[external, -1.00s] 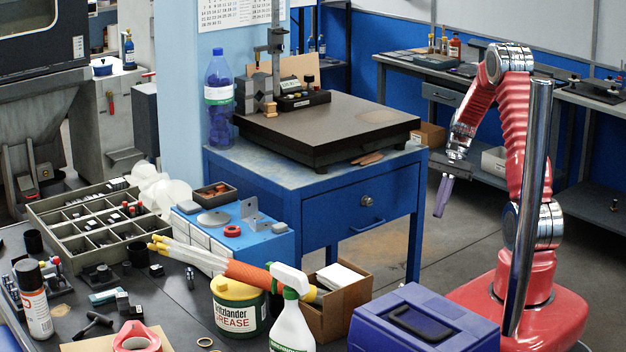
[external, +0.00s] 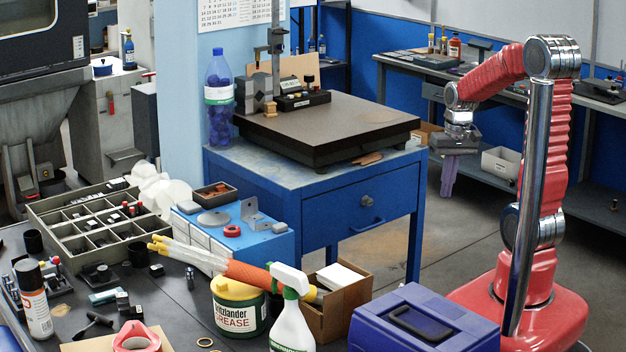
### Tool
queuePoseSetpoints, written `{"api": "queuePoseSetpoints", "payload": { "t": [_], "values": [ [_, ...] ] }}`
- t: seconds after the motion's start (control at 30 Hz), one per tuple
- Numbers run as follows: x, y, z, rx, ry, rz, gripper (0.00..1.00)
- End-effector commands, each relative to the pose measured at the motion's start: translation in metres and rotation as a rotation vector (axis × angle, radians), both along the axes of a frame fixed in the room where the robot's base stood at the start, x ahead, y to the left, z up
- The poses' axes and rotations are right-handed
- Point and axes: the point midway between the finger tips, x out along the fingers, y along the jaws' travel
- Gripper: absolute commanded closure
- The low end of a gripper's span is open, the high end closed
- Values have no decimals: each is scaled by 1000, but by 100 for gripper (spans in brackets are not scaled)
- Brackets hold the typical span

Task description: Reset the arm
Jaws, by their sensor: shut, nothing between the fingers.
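My gripper (external: 449,176) hangs from my red arm at the right of the external view, fingers pointing down. Its purple fingers are shut, with nothing held. It is in the air over the grey floor, to the right of the blue cabinet (external: 360,210) and in front of the back bench. It touches nothing that I can see.
A dark surface plate (external: 345,122) lies on the blue cabinet, with a height gauge and small parts at its back left. The front bench holds a compartment tray (external: 60,206), a grease tub (external: 240,312), a spray bottle (external: 293,325) and a purple case (external: 420,325).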

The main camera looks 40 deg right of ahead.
Motion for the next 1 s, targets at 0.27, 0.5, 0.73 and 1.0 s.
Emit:
{"api": "queuePoseSetpoints", "payload": {
  "t": [0.27, 0.5, 0.73, 1.0],
  "values": [
    [-25, 22, 24, -84, -101, 136, 100],
    [-46, 41, 42, -137, -186, 217, 100],
    [-64, 61, 62, -167, -278, 286, 100],
    [-72, 84, 96, -183, -411, 354, 100]
  ]
}}
